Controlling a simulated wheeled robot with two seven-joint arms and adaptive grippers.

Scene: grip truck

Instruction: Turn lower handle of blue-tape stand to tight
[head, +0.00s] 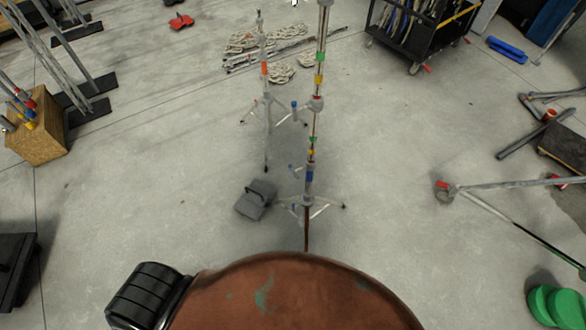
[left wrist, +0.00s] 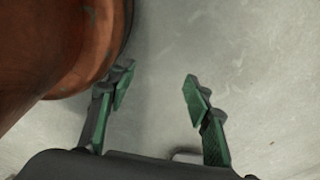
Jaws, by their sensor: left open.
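The stand with blue tape (head: 310,174) is upright in the middle of the head view, on a thin pole with spread legs near the floor. Green and yellow bands also mark its pole. My left gripper (left wrist: 157,88) shows only in the left wrist view, with green-padded fingers apart. It is open and empty, with bare floor behind it. The stand is not in that view. My right gripper is not in view.
A second stand with an orange band (head: 264,69) stands just behind and left. A grey sandbag (head: 256,200) lies left of the blue-tape stand's base. Rope coils (head: 255,40) and a black cart (head: 420,35) are farther back.

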